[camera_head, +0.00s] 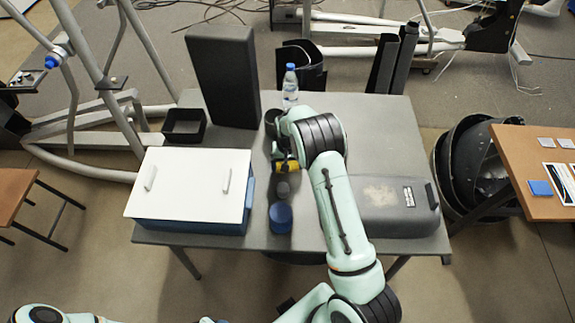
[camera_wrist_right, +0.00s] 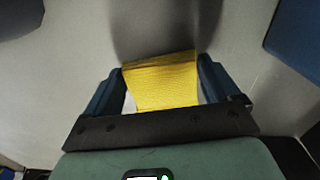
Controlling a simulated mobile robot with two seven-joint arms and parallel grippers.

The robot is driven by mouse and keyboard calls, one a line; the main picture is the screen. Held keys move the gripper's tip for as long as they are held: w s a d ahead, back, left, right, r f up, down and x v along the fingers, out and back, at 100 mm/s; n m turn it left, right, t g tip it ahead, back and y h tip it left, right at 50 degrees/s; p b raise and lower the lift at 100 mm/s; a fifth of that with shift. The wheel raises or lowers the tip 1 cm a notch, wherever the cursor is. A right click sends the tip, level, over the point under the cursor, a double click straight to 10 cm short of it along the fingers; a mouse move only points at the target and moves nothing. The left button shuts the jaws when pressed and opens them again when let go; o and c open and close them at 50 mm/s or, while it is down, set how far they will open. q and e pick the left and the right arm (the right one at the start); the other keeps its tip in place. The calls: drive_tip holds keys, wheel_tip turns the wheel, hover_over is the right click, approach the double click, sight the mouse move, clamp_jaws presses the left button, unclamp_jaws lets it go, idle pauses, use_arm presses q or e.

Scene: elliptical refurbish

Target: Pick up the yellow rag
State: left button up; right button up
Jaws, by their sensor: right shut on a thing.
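The yellow rag (camera_wrist_right: 162,84) fills the space between the two blue fingers of my right gripper (camera_wrist_right: 160,75) in the right wrist view. The gripper is shut on it. In the head view a small part of the rag (camera_head: 291,166) shows at my right gripper (camera_head: 284,164), over the middle of the grey table (camera_head: 385,130). My arm hides part of the rag there. I cannot tell whether the rag touches the table. My left gripper is not in view; only part of my left arm shows at the bottom left.
A blue box with a white lid (camera_head: 190,182) stands left of the gripper. A grey case (camera_head: 380,208) lies to the right. A blue-and-grey object (camera_head: 281,217) is in front. A tall black panel (camera_head: 224,75), a black tray (camera_head: 185,125) and a bottle (camera_head: 290,88) stand behind.

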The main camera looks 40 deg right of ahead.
wheel_tip(320, 180, up, 19)
drive_tip(key=shift+p, duration=0.4)
